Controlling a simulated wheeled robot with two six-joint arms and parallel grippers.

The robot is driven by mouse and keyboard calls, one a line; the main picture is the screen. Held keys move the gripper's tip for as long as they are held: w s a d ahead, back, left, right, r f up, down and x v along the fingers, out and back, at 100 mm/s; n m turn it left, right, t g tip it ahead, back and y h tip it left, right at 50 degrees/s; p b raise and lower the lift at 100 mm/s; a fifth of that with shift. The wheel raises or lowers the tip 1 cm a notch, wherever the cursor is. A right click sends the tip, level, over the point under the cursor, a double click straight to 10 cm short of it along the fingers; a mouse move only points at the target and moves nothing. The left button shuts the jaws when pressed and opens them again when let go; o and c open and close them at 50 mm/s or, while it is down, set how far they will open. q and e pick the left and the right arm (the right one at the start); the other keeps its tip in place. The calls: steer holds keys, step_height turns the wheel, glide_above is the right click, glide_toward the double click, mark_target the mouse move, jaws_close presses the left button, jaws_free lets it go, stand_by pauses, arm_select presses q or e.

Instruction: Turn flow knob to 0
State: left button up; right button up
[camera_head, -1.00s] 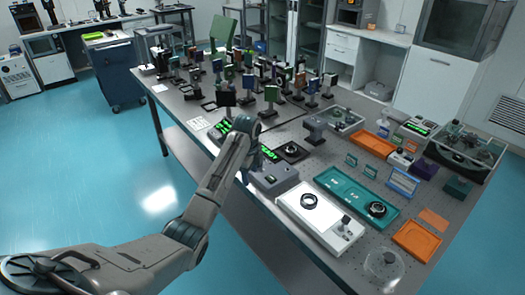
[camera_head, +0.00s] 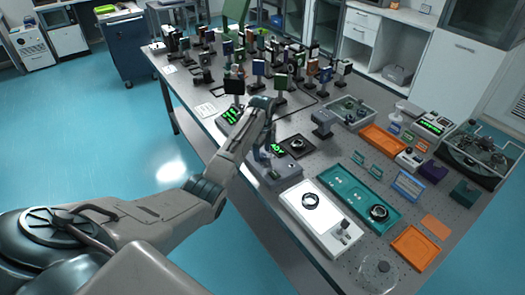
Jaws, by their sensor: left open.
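My left arm comes in from the left and reaches over the near edge of the optical table. My left gripper (camera_head: 262,150) is open, pointing down at a grey control box (camera_head: 277,172) with a green lit display (camera_head: 277,149). The wrist and gripper cover part of this box, and I cannot tell whether the fingers touch it. Small controls sit on the box's top, but no flow label is readable. I cannot make out which knob is the flow knob or where it points. My right gripper is not in view.
A white instrument (camera_head: 330,228) with a black ring stands right of the box, beside a teal tray (camera_head: 350,187). A dark square plate with a ring (camera_head: 297,146) lies just behind the box. Several optics on posts crowd the far table. Orange trays (camera_head: 414,246) lie at right.

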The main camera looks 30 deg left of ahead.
arm_select(q)
steer(key=shift+f, duration=0.85)
steer(key=shift+s, duration=0.1)
steer(key=c, duration=1)
